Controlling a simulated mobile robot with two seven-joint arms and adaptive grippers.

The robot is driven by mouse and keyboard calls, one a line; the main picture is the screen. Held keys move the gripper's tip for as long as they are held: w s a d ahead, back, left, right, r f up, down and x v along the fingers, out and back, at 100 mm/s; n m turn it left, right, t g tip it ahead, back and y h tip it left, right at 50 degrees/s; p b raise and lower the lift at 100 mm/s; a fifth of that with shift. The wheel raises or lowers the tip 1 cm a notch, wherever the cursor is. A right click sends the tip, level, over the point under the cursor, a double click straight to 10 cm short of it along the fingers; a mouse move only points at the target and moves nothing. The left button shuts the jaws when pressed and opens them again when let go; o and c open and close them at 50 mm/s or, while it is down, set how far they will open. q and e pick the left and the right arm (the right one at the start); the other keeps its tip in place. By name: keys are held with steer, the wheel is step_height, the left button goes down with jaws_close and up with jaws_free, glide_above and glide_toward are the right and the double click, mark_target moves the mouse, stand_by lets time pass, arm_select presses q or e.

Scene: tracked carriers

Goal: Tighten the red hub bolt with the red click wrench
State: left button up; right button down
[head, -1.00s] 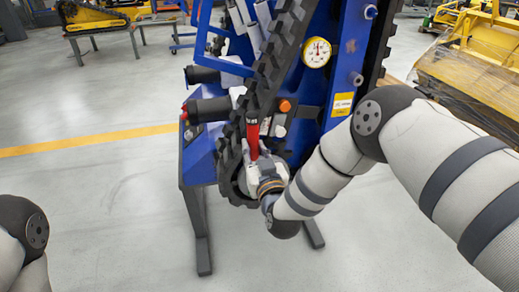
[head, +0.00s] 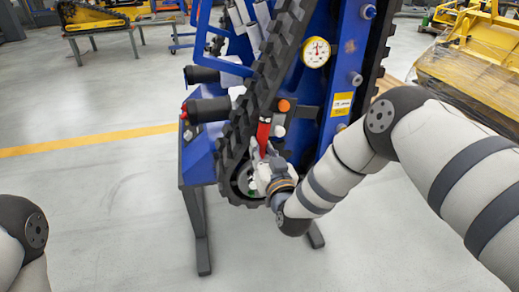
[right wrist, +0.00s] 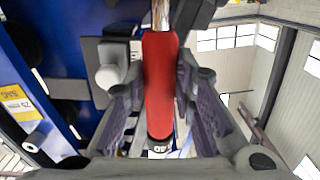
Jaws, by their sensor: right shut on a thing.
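The red click wrench (head: 264,132) is in my right gripper (head: 263,157), in front of the blue machine's lower end. In the right wrist view its red handle (right wrist: 160,85) stands between the two fingers, and a bare metal shaft runs out at the top. My right gripper is shut on the handle. The hub wheel (head: 228,180) is at the bottom of the black track, just left of the gripper and partly behind it. I cannot make out the red hub bolt or the wrench's working end. My left gripper is out of the head view.
The blue track carrier (head: 337,75) stands upright on a dark-legged stand (head: 196,225). A pressure gauge (head: 316,52), an orange knob (head: 284,105) and black cylinders (head: 207,110) sit near the wrench. The floor in front is clear.

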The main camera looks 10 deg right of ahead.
steer(key=shift+d+m, duration=0.3)
steer(key=shift+d+f+m, duration=0.15)
steer(key=shift+d+m, duration=0.35)
steer(key=shift+d, duration=0.15)
steer(key=shift+d+f+m, duration=0.25)
steer(key=shift+d+m, duration=0.35)
steer(key=shift+d, duration=0.05)
steer(key=shift+d+f, duration=0.1)
steer(key=shift+d, duration=0.05)
steer(key=shift+a, duration=0.3)
